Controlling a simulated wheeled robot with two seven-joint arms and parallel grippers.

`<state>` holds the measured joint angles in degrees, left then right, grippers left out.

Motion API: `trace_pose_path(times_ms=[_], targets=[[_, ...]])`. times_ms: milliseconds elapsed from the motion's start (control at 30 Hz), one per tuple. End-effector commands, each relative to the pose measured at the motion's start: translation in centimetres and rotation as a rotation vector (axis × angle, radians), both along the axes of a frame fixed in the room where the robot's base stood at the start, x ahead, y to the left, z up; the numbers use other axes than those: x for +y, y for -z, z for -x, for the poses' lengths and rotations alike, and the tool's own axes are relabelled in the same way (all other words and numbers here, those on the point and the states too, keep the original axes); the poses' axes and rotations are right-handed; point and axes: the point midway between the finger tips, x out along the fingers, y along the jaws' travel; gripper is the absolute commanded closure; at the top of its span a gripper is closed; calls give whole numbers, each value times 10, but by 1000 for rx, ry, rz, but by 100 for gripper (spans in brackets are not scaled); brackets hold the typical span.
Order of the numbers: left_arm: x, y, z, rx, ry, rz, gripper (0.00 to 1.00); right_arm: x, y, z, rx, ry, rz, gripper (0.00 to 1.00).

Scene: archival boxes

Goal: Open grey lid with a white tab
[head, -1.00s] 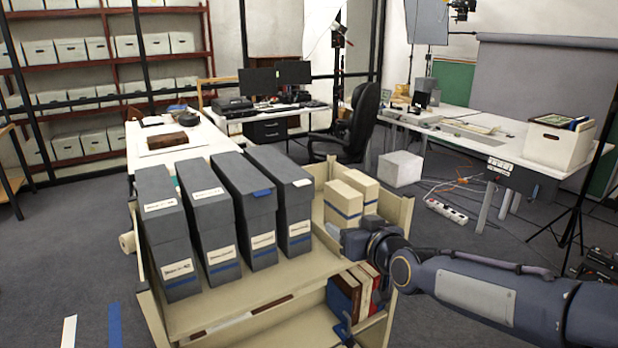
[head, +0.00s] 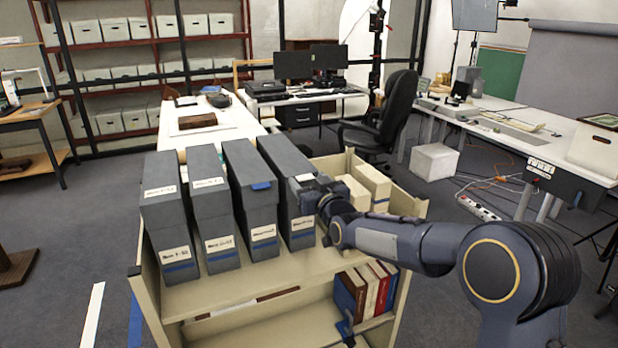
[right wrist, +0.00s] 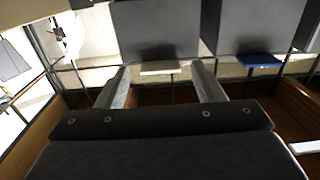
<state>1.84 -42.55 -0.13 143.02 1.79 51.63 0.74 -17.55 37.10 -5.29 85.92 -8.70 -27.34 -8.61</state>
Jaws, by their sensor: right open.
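Several tall grey boxes stand in a row on the cart. The rightmost has a grey lid (head: 283,158) with a white tab (head: 305,177) at its front edge. The lid is shut. My right gripper (head: 312,190) is at the front right of this lid. In the right wrist view the open fingers (right wrist: 162,77) point at the lid (right wrist: 155,30), one on each side of the white tab (right wrist: 160,69). Nothing is held, and contact cannot be told. The neighbouring box has a lid with a blue tab (head: 261,186). My left gripper is not in view.
Cream boxes (head: 372,185) stand just right of the grey boxes, close to my right arm. Books (head: 366,290) stand on the cart's lower shelf. The cart's cream side wall (head: 405,204) rises at the right. The shelf (head: 240,287) before the boxes is clear.

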Motion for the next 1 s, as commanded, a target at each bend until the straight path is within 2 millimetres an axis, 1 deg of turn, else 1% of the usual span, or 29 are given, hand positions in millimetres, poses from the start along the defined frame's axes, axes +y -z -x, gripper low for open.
trace_pose_path(times_ms=[100, 333, 367, 800, 833, 1000], targets=[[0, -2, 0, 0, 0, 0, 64, 2, 0, -6, 1, 0, 0, 38], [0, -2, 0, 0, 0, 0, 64, 2, 1, -6, 1, 0, 0, 38], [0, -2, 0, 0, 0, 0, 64, 2, 1, -6, 1, 0, 0, 41], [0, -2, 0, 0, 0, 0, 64, 2, 0, -6, 1, 0, 0, 98], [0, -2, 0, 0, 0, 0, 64, 2, 0, -6, 1, 0, 0, 100], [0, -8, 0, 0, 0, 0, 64, 2, -6, -6, 10, 0, 3, 100]])
